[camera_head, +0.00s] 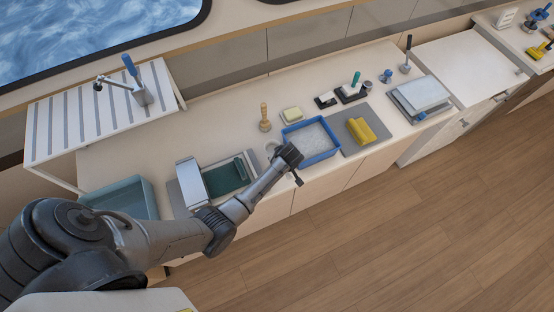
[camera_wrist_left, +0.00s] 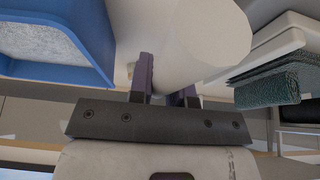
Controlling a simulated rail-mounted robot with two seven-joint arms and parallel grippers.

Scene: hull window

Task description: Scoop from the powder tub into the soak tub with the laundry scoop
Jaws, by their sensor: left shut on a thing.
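The powder tub (camera_head: 333,152) is a blue tray of white granules, right of my left gripper (camera_head: 290,160). It also shows at upper left in the left wrist view (camera_wrist_left: 75,70). My left gripper (camera_wrist_left: 165,85) is shut on a white rounded thing (camera_wrist_left: 190,35), which looks like the laundry scoop. Its bowl and contents cannot be made out. In the head view, a small pale round part (camera_head: 272,147) shows just beyond the gripper. A teal tub (camera_head: 142,186), apparently the soak tub, stands at the counter's left, partly hidden by my arm. My right gripper is not in view.
A grey metal stand with a dark green ribbed piece (camera_head: 228,176) lies between the tubs. Behind the powder tub are a wooden-handled tool (camera_head: 264,117) and a soap-like block (camera_head: 292,115). A yellow thing (camera_head: 361,130) lies on a grey mat to its right.

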